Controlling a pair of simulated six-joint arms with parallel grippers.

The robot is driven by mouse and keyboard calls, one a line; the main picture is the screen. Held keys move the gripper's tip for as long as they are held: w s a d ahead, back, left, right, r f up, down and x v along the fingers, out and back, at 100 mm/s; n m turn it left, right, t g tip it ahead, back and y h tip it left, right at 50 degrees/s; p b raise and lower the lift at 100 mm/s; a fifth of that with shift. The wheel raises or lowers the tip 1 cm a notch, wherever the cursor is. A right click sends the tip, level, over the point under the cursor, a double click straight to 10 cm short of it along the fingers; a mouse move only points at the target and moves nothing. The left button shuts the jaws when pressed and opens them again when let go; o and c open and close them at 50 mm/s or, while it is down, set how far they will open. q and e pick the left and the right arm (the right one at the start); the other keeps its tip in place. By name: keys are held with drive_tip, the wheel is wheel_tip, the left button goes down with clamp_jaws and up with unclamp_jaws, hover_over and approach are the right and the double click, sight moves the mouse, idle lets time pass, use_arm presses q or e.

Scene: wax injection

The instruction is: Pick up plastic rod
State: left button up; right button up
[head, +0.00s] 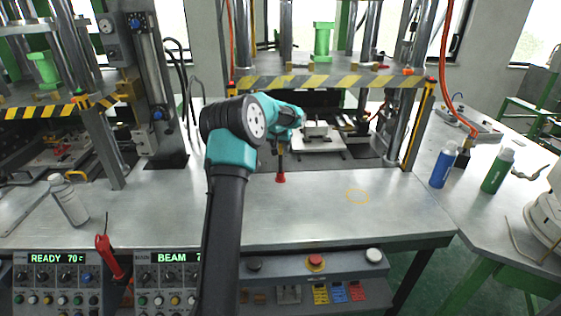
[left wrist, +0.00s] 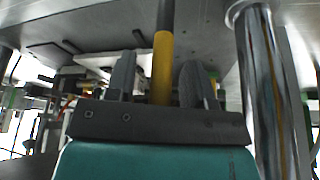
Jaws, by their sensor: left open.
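The plastic rod (head: 281,163) stands upright on the metal table, in front of the press opening. It has a red foot, a dark shaft and a yellowish upper part. In the left wrist view the yellow part of the rod (left wrist: 162,68) lies between the two grey fingers of my left gripper (left wrist: 164,82), with a gap on either side. In the head view my left gripper (head: 285,141) is at the top of the rod, partly hidden by my own arm. It is open. My right gripper is not in view.
Press columns and a striped beam (head: 335,83) stand behind.

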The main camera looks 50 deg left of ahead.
use_arm(q)
drive_tip(key=shift+c, duration=0.2)
clamp_jaws()
idle(0.5)
